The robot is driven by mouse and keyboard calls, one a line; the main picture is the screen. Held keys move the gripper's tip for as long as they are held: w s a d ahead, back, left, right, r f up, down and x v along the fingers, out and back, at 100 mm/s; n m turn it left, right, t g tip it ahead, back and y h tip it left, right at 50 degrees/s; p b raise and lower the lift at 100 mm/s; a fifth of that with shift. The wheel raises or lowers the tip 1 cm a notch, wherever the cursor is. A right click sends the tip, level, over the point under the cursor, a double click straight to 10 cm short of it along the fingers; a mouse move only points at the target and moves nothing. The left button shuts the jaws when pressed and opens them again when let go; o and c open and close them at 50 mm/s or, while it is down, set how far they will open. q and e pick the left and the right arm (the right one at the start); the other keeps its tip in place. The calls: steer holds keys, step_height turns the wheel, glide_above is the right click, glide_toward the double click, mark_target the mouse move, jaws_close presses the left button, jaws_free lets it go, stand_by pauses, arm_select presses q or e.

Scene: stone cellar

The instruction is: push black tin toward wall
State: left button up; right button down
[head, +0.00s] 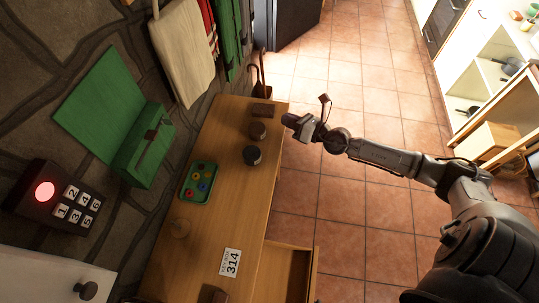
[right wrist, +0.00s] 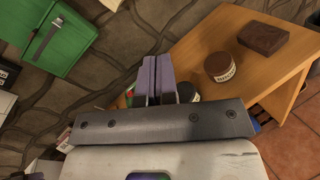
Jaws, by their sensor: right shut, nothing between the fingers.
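The black tin (head: 252,156) stands upright on the wooden table, near its right edge in the head view. In the right wrist view the black tin (right wrist: 189,92) is partly hidden behind my fingers and the gripper body. My right gripper (head: 288,119) is shut and empty, at the table's right edge, up and to the right of the black tin. Its closed fingers (right wrist: 155,66) point toward the stone wall (right wrist: 130,35) in the right wrist view. I cannot tell whether they touch the tin. My left gripper is not in view.
A brown tin (head: 257,131) and a dark brown block (head: 263,110) stand beyond the black tin on the table (head: 210,232). A green tray with coloured pieces (head: 199,184) lies on the wall side. A green box (head: 143,147) and keypad (head: 57,198) are at the wall. A drawer (head: 290,270) stands open.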

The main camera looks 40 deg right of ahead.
step_height(320, 180, down, 6)
steer(key=s+n+g, duration=0.2)
steer(key=n+g, duration=0.2)
steer(key=n, duration=0.1)
steer(key=n+g, duration=0.3)
steer(key=g, duration=0.2)
glide_toward(260, 157)
step_height(260, 157, down, 5)
steer(key=shift+w+d+r, duration=0.1)
steer(key=shift+w, duration=0.1)
steer(key=w, duration=0.1)
steer(key=w+a, duration=0.1)
steer(key=shift+w+a+n, duration=0.3)
steer(key=shift+a, duration=0.05)
steer(key=shift+w+a+f, duration=0.3)
steer(key=shift+w+a, duration=0.05)
steer(key=shift+w, duration=0.2)
